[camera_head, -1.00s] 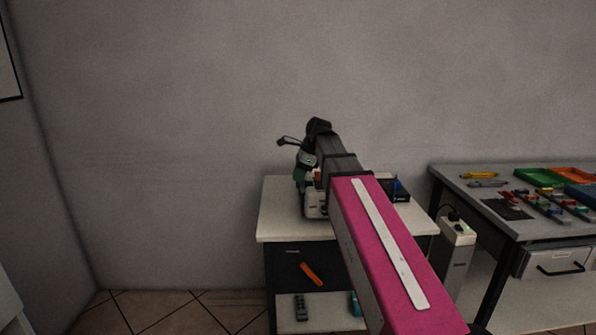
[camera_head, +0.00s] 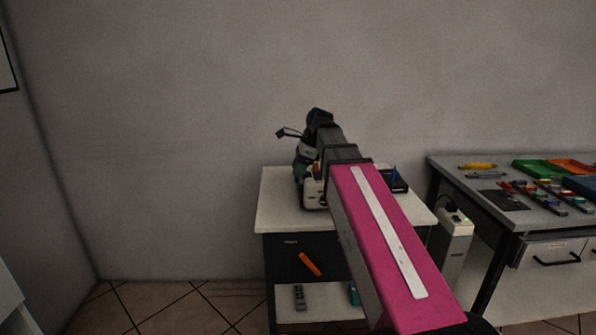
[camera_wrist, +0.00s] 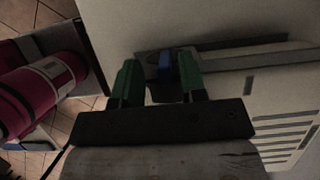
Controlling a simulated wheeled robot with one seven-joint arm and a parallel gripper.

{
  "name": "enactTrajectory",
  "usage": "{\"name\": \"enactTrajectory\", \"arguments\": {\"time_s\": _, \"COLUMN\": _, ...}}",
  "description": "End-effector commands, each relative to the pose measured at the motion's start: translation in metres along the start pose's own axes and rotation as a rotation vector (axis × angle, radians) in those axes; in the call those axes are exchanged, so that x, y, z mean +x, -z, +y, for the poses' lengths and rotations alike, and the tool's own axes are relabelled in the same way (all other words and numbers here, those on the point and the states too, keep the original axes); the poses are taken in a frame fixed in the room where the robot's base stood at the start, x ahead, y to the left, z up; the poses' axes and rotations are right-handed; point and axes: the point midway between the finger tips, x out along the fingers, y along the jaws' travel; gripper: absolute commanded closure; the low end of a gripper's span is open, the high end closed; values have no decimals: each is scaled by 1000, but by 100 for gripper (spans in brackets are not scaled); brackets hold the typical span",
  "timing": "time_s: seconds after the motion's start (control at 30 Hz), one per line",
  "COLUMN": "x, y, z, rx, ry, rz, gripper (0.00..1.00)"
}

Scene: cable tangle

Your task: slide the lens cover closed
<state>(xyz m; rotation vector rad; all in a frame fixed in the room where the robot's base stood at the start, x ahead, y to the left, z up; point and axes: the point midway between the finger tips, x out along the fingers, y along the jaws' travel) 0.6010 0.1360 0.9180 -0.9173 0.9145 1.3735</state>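A pale device with vent slots (camera_wrist: 285,130) fills much of the right of the wrist view. A long dark slot or strip (camera_wrist: 245,46) runs across it, with a small blue tab (camera_wrist: 166,66) near its left end. The lens itself cannot be made out. My gripper (camera_wrist: 158,72) has two green fingers set apart, one on each side of the blue tab. Contact between fingers and tab cannot be told. In the head view the pale device (camera_head: 315,194) stands on the small white table, partly hidden by my arm and wrist.
The white table (camera_head: 282,215) has an orange-handled item (camera_head: 310,264) at its dark front and a grey remote-like item (camera_head: 299,297) below. A dark tray (camera_head: 399,186) lies right of my arm. A grey workbench (camera_head: 480,212) with trays and small parts stands at the right.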

Motion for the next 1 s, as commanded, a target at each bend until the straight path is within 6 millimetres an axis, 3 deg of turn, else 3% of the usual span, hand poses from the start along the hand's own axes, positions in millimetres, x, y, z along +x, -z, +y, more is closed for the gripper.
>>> {"name": "enactTrajectory", "arguments": {"time_s": 0.53, "x": -86, "y": 0, "z": 0, "rx": 0, "ry": 0, "rz": 0, "gripper": 62}}
{"name": "enactTrajectory", "arguments": {"time_s": 0.7, "x": -98, "y": 0, "z": 1, "rx": 0, "ry": -1, "rz": 0, "gripper": 62}}
{"name": "enactTrajectory", "arguments": {"time_s": 1.0, "x": -100, "y": 0, "z": 1, "rx": 0, "ry": -2, "rz": 0, "gripper": 62}}
